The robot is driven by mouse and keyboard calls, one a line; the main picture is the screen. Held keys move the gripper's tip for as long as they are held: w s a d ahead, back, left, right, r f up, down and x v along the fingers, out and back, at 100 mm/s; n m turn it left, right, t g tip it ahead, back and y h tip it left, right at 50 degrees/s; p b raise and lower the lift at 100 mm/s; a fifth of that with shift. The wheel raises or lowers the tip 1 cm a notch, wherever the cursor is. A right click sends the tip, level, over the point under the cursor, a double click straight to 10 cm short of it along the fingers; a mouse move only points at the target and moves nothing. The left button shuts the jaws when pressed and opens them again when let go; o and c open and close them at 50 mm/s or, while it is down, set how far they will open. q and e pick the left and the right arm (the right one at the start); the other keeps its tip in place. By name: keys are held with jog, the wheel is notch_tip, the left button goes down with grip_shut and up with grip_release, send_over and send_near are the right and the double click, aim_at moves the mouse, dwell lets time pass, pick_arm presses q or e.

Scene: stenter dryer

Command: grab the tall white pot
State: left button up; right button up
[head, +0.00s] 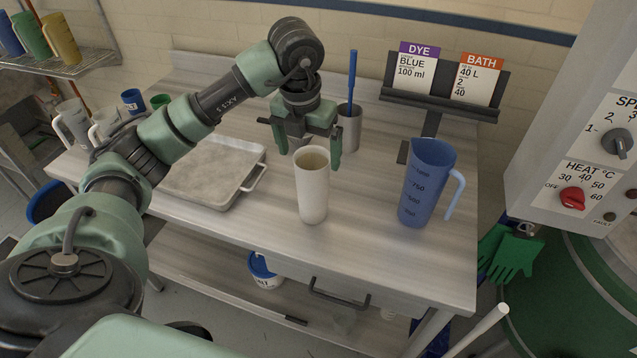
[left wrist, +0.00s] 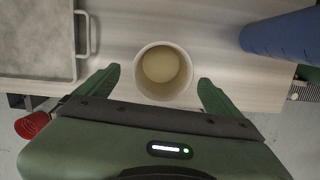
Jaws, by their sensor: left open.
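The tall white pot (head: 312,188) stands upright on the table, open at the top, with a beige inside. In the left wrist view its round rim (left wrist: 164,73) lies just ahead of and between my open fingers. My left gripper (head: 307,147) is open and empty, with its green fingers apart at about the height of the pot's rim, on the far side of it. In the left wrist view the fingers of this gripper (left wrist: 160,90) show one on each side of the pot. I cannot tell whether either finger touches it. My right gripper is not in view.
A blue measuring jug (head: 428,182) stands right of the pot, and a grey tray (head: 215,172) lies to its left. A grey cup (head: 349,130) with a blue stick stands behind. The card stand (head: 445,85) is at the back right. The table front (head: 370,255) is clear.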

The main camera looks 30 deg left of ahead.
aim_at(311, 167)
pick_arm(q)
jog(key=shift+f, duration=0.4)
jog(key=f+p, duration=0.2)
jog(key=f, duration=0.1)
jog(key=shift+w+f+p, duration=0.25)
jog(key=shift+f+p, duration=0.15)
jog(key=shift+w+f, duration=0.25)
jog(key=shift+f, duration=1.1)
jog(key=c, duration=1.8)
grip_shut()
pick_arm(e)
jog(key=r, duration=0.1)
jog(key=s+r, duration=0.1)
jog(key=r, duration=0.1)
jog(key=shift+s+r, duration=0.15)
pick_arm(q)
jog(key=shift+w+r, duration=0.1)
